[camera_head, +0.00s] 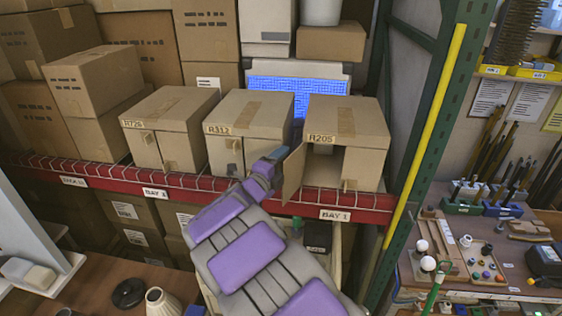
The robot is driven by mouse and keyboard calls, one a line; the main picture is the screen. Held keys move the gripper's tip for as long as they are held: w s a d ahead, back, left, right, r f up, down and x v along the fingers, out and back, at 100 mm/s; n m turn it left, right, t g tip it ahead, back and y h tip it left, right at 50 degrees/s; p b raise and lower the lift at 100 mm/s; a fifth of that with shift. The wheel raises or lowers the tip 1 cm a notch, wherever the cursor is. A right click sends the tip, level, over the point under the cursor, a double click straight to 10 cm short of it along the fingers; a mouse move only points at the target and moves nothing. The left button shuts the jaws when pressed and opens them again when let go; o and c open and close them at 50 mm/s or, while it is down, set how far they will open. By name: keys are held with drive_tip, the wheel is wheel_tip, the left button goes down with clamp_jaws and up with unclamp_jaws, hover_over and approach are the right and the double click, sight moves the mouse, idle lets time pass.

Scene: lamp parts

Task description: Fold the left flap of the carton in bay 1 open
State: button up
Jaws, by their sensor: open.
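The carton marked R205 (352,122) stands on the shelf above the BAY 1 sign (335,215). Its left flap (293,174) is swung outward from the front, and a dark opening shows beside it. Its right front panel (360,170) looks closed. My gripper (279,152) is open at the end of my purple and grey arm, just left of the left flap. The fingertips are small and partly lost against the cartons, so I cannot tell whether they touch the flap.
The carton marked R312 (248,112) stands close on the left, with carton R726 (170,108) beyond it. The red shelf beam (215,183) with wire mesh runs below. A green rack post (432,130) stands on the right. A blue-lit panel (298,86) is behind.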

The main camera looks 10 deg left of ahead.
drive_tip(key=shift+w, duration=0.15)
drive_tip(key=shift+d+f, duration=0.1)
drive_tip(key=shift+f, duration=0.05)
clamp_jaws()
idle(0.5)
